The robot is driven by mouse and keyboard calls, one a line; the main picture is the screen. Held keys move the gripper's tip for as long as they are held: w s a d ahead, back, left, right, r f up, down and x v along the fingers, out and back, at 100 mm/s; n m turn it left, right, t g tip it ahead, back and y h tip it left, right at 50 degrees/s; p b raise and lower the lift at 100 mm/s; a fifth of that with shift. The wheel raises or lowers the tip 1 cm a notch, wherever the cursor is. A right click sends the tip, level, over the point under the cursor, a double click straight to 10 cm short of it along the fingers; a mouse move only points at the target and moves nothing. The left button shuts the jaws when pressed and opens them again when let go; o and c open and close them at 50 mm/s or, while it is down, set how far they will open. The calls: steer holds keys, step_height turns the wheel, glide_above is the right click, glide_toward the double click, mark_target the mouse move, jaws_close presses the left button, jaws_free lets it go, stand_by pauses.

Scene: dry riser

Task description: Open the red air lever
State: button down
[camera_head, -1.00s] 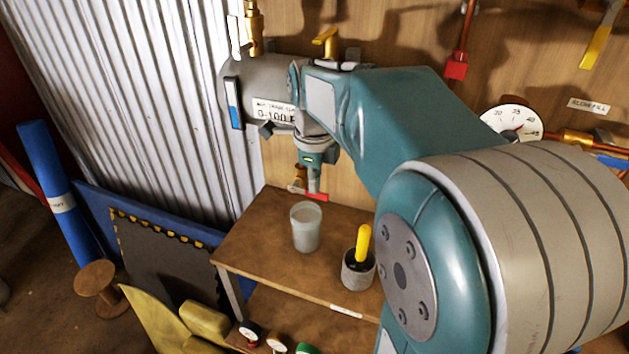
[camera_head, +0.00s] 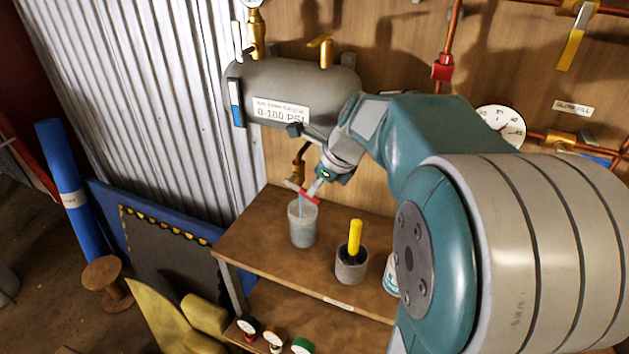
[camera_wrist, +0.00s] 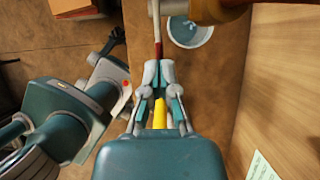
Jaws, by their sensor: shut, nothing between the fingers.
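The red air lever (camera_head: 309,197) sits at the bottom of a brass drain pipe (camera_head: 300,163) below the grey tank (camera_head: 290,92). My gripper (camera_head: 313,190) is tilted down to the left, right at the lever. In the wrist view, the lever's red part (camera_wrist: 158,48) lies just ahead of my fingertips (camera_wrist: 158,68), with a pale end beyond it. My fingers are shut with nothing between them. I cannot tell whether a fingertip touches the lever.
A translucent cup (camera_head: 303,225) stands on the wooden shelf (camera_head: 260,245) just below the lever. A grey pot (camera_head: 351,268) with a yellow handle stands to its right. The wood panel with copper pipes is behind, and a round gauge (camera_head: 500,125) is at right.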

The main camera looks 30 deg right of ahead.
step_height(320, 180, down, 2)
steer(key=t+y, duration=0.2)
steer(key=t, duration=0.1)
steer(key=shift+f+t+y, duration=0.2)
steer(key=shift+t+y, duration=0.1)
steer(key=shift+w+a+f+t+y, duration=0.15)
steer(key=shift+f+t+y, duration=0.15)
steer(key=shift+t+y, duration=0.2)
steer(key=shift+w+a+f+t+y, duration=0.1)
steer(key=shift+f+t+y, duration=0.25)
steer(key=shift+t, duration=0.25)
steer(key=shift+w+a+f, duration=0.55)
steer(key=shift+w+f, duration=0.2)
steer(key=shift+f, duration=0.1)
glide_toward(319, 199)
steer(key=shift+w+a+f, duration=0.5)
steer(key=shift+w+f, duration=0.35)
